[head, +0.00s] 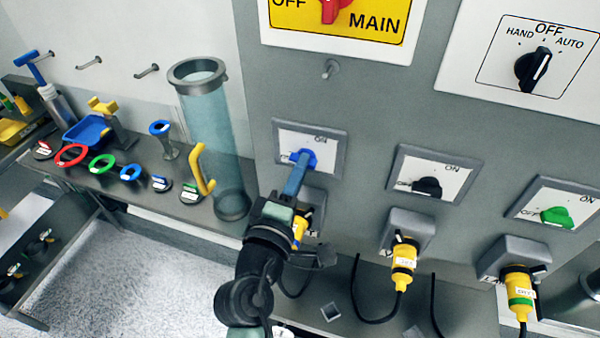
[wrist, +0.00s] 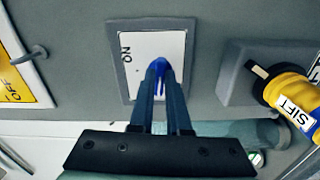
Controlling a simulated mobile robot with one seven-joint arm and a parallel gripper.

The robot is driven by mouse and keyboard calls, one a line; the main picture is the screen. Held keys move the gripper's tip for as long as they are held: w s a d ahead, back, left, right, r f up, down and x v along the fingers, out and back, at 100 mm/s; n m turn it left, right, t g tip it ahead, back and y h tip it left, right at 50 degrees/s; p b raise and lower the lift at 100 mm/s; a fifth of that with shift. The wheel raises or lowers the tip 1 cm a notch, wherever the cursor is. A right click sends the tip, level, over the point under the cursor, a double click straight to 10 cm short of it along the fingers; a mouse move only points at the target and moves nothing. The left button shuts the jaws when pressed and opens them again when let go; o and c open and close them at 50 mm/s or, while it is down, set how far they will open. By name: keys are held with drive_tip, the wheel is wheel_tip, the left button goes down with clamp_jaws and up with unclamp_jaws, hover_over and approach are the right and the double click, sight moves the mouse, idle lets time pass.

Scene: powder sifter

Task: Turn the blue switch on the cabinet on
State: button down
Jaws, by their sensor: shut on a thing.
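The blue switch (head: 306,157) sits on a white plate with a grey frame, at the left of a row of switches on the cabinet (head: 375,110). The word ON shows at the plate's upper right in the head view. My gripper (head: 299,168) reaches up to the switch from below. In the wrist view my gripper (wrist: 160,82) has its two fingers close together around the blue switch (wrist: 158,66), and the word ON stands to its left. The fingers hide part of the knob, so I cannot tell exactly which way it points.
A black switch (head: 427,187) and a green switch (head: 557,216) are to the right. Yellow plugs (head: 404,262) with black cables hang below them. A clear cylinder (head: 212,140) stands left of my arm, near a bench (head: 130,180) with several tools. A yellow MAIN panel (head: 375,28) is above.

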drive_tip(key=shift+f+m+b, duration=0.1)
drive_tip(key=shift+m+b, duration=7.7)
drive_tip(key=shift+m, duration=0.5)
drive_tip(key=c, duration=0.9)
unclamp_jaws()
